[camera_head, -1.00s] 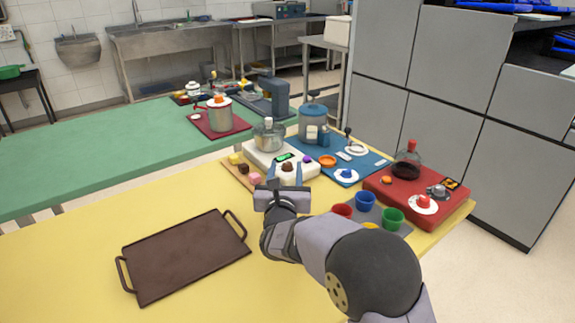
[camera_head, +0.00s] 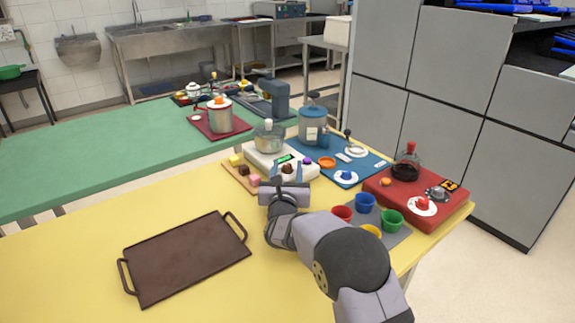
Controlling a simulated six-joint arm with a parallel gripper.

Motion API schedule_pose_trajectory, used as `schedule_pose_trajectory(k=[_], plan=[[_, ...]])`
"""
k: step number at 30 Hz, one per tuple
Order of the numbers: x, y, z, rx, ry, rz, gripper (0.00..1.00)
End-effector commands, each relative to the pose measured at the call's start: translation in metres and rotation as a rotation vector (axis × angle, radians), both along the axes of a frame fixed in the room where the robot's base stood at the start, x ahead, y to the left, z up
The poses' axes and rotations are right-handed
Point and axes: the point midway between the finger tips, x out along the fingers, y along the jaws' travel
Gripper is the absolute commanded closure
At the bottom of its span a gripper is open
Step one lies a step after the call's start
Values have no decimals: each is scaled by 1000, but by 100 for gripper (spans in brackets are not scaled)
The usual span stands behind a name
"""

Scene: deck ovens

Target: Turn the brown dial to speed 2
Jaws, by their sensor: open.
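The brown dial (camera_head: 287,169) sits on the front of the white appliance base (camera_head: 310,172), with a glass bowl (camera_head: 268,138) on top and a lit green display (camera_head: 286,159) behind the dial. My gripper (camera_head: 286,172) is open, its two blue fingers on the left and right of the dial in the picture. I cannot tell whether they touch it. The dial's lower part and its speed marks are hidden or too small to read.
A purple knob (camera_head: 307,160) is close on the right of the dial. Coloured cubes lie on a board (camera_head: 237,177) at left. Several coloured cups and a red base (camera_head: 440,205) stand at right. A brown tray (camera_head: 185,260) lies at front left.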

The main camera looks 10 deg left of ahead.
Motion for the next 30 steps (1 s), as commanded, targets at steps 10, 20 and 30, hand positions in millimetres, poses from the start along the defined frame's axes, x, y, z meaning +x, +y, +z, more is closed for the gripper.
schedule_pose_trajectory(k=[10, 20, 30], plan=[[14, 1, 0, -2, 1, 0, 56], [14, 1, 0, -1, 1, 0, 83], [15, 2, 2, 2, -6, -34, 96]])
